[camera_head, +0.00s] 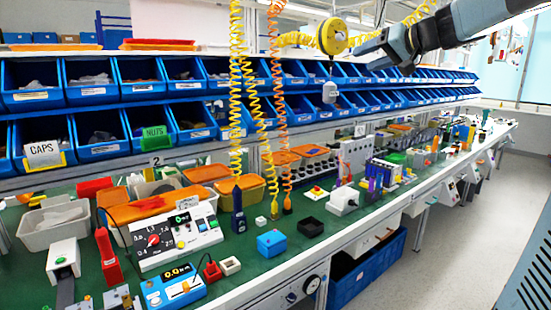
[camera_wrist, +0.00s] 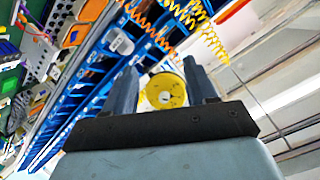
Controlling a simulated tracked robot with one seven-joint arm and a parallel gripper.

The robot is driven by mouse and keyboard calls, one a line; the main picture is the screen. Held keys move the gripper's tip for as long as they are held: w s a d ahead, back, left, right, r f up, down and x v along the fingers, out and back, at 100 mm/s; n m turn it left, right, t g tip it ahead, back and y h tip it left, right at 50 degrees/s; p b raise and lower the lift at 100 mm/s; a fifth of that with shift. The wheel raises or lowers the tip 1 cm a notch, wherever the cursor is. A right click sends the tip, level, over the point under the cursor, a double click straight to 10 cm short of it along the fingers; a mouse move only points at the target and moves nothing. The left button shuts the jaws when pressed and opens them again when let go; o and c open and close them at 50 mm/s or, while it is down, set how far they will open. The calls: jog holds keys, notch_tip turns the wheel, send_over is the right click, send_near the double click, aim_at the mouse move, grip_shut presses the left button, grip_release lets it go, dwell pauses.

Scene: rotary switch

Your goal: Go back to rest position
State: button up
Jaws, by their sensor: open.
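My gripper (camera_head: 372,53) is raised at the upper right of the head view, in front of the blue bins and well above the bench. In the wrist view its two fingers (camera_wrist: 160,72) stand apart with nothing held between them. A yellow reel (camera_head: 332,36) hangs just left of my gripper; in the wrist view the reel (camera_wrist: 167,91) appears beyond the gap between the fingers. The rotary switch, a red knob (camera_head: 153,240) on a white panel with a number scale, sits on the bench at the lower left, far from my gripper.
Yellow and orange coiled cords (camera_head: 237,100) hang over the green bench (camera_head: 255,290). Two rows of blue bins (camera_head: 90,92) run along the back. A blue box (camera_head: 271,243) and a blue meter (camera_head: 172,289) stand near the front. The grey floor (camera_head: 450,240) at right is clear.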

jog(key=s+a+f+g+h, duration=0.2)
jog(key=s+a+f, duration=0.1)
jog(key=s+f, duration=0.55)
jog(key=s+a+f+g+h, duration=0.2)
jog(key=s+f, duration=0.5)
jog(key=s, duration=0.2)
jog(key=s+d+f+g+h, duration=0.2)
jog(key=s+d+f+h, duration=0.1)
jog(key=s+f, duration=0.9)
jog(key=shift+s+f+m+h, duration=0.2)
jog(key=shift+s+m+h, duration=0.15)
jog(key=shift+h, duration=0.55)
